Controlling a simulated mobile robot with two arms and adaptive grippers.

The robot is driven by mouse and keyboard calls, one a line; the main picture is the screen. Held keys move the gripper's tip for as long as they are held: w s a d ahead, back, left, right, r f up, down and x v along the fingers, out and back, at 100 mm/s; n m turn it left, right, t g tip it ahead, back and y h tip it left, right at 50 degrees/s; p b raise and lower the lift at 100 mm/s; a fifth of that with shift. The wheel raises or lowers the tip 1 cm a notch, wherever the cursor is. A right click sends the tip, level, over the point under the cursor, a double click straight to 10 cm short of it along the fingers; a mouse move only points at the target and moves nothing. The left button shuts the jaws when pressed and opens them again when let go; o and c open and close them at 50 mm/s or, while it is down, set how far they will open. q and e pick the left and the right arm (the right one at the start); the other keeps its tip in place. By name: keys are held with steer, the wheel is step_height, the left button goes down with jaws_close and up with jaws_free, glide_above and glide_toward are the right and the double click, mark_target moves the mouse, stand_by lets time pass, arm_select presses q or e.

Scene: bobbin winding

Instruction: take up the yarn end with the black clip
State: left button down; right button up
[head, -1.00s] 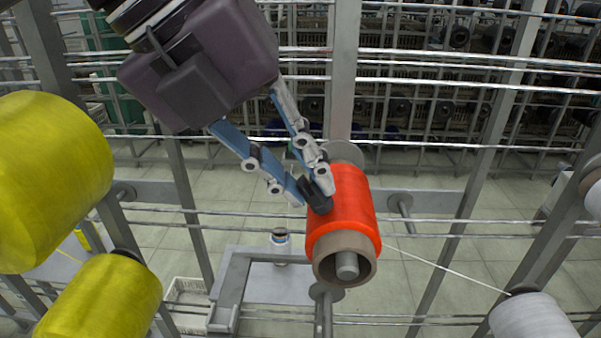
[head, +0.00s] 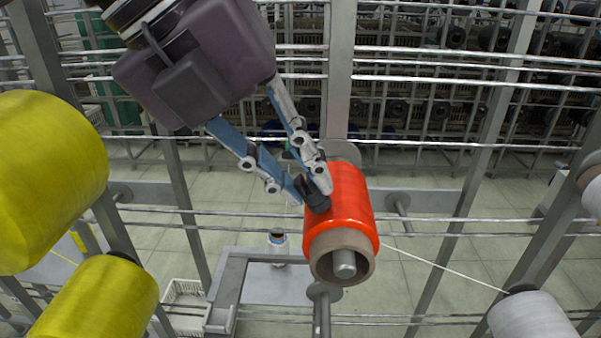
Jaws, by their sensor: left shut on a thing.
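An orange-red yarn bobbin (head: 346,213) on a brown cardboard core sits on a grey peg in the middle of the head view. My left gripper (head: 315,191) comes in from the upper left and is shut on the small black clip (head: 316,195). The clip is at the left side of the bobbin's upper surface and seems to touch it. A pale yarn (head: 440,265) runs from the bobbin's right side down to a white bobbin (head: 532,316) at the lower right. I cannot make out a yarn end at the clip. My right gripper is not in view.
Two yellow bobbins stand at the left, a large one (head: 48,182) and a lower one (head: 98,300). Horizontal metal rails (head: 450,229) and grey posts cross the rack around the orange bobbin. A small jar (head: 278,241) stands on a grey table (head: 262,285) below.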

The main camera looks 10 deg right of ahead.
arm_select(q)
steer(key=a+r+p, duration=0.1)
steer(key=r, duration=0.2)
steer(key=a+r+p, duration=0.1)
steer(key=r, duration=0.1)
steer(key=shift+w+a+p, duration=0.35)
steer(key=shift+w, duration=0.05)
